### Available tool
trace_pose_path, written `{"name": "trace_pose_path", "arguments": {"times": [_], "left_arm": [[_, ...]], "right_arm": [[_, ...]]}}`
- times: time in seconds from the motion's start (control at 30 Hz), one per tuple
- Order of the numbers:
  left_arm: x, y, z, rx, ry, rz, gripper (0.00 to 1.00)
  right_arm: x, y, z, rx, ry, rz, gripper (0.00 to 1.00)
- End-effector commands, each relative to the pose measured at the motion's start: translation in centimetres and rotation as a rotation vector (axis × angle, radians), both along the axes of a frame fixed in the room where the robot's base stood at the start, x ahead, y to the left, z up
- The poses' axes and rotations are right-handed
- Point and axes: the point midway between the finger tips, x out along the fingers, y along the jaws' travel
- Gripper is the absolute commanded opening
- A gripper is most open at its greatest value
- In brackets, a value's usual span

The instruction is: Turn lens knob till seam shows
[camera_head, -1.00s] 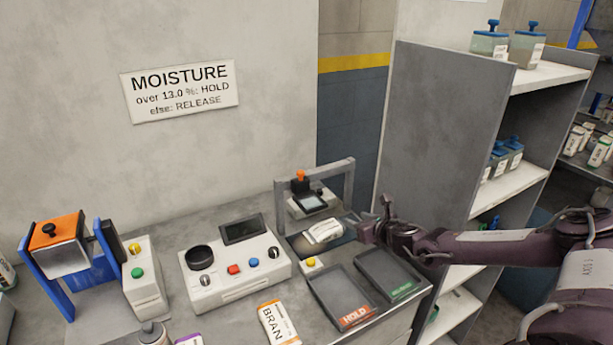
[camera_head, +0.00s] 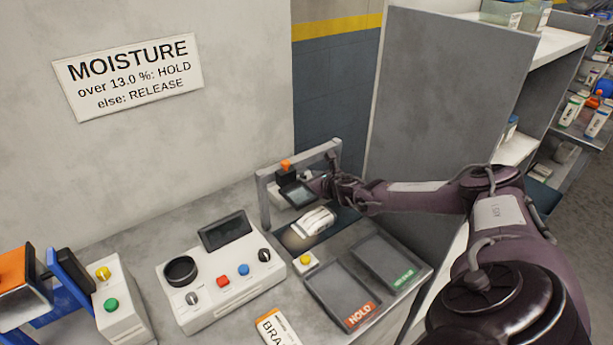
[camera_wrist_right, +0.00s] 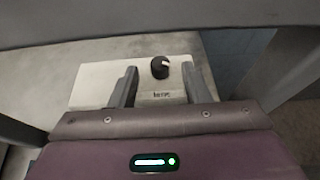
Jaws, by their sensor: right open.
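A black knob (camera_wrist_right: 160,67) with a white mark stands on a white panel (camera_wrist_right: 95,84) in the right wrist view. My right gripper (camera_wrist_right: 158,85) is open, its two fingers on either side of the knob's line and apart from it. In the head view my right gripper (camera_head: 322,186) is at the right side of the screen. A white sack (camera_head: 316,221) lies on the dark pad below. My left gripper is not in view.
The grey frame (camera_head: 264,205) stands around the lens unit. A HOLD tray (camera_head: 330,285) and a green-labelled tray (camera_head: 375,250) lie in front. A white control box (camera_head: 238,290) is at left, and a grey shelf (camera_head: 425,110) stands behind my right arm.

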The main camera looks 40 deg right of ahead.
Motion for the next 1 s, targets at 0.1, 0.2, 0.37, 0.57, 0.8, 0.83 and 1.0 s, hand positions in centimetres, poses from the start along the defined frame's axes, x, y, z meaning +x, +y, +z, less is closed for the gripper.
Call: {"name": "trace_pose_path", "arguments": {"times": [0.1, 0.2, 0.37, 0.57, 0.8, 0.83, 1.0], "left_arm": [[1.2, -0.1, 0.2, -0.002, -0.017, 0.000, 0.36], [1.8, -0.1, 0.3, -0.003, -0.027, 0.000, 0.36], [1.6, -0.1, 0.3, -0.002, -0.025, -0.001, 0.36], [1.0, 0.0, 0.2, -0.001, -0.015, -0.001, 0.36], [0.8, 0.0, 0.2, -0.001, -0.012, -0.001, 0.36], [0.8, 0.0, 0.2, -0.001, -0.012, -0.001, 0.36], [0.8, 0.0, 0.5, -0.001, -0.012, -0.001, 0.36]], "right_arm": [[1.0, -0.1, -0.4, 0.000, 0.001, -0.001, 0.43], [1.4, -0.2, -0.7, 0.000, 0.002, 0.000, 0.43], [1.6, -0.3, -0.7, -0.001, 0.002, 0.000, 0.43], [1.6, -0.2, -0.7, -0.001, 0.002, 0.000, 0.38], [1.5, -0.3, -0.7, -0.001, 0.002, 0.000, 0.06], [1.5, -0.3, -0.7, -0.001, 0.002, 0.000, 0.03], [1.6, -0.1, -0.6, 0.001, 0.001, -0.022, 0.00]]}}
